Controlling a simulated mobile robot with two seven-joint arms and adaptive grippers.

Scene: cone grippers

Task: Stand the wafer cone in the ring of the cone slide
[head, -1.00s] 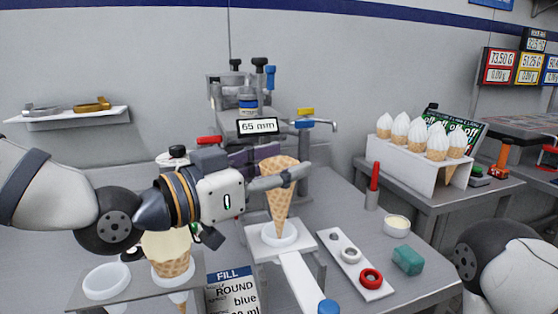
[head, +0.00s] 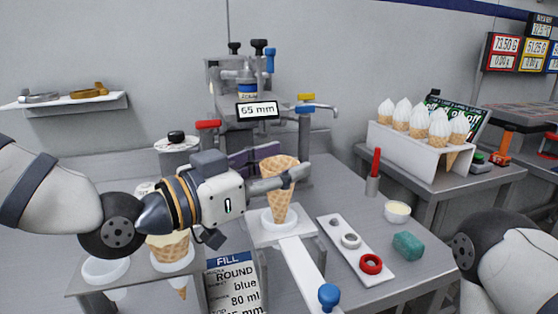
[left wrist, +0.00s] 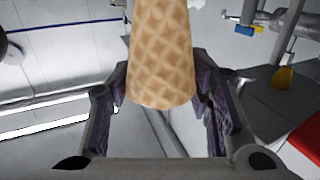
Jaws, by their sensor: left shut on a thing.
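The tan waffle-patterned wafer cone (head: 278,195) is upright, wide end up. My left gripper (head: 288,176) is shut on it near its upper part. The cone's narrow lower end overlaps the white ring (head: 265,219) of the cone slide (head: 302,268); whether it rests in the ring or just above, I cannot tell. In the left wrist view the cone (left wrist: 160,60) sits between the purple-padded fingers (left wrist: 160,115). My right gripper is out of view; only part of that arm shows at lower right.
A dispenser with a 65 mm display (head: 257,110) stands behind the slide. A holder with a filled cone (head: 171,247) is at left, below my arm. A white strip with rings (head: 356,250), a green sponge (head: 408,245) and a cup (head: 397,211) lie to the right.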

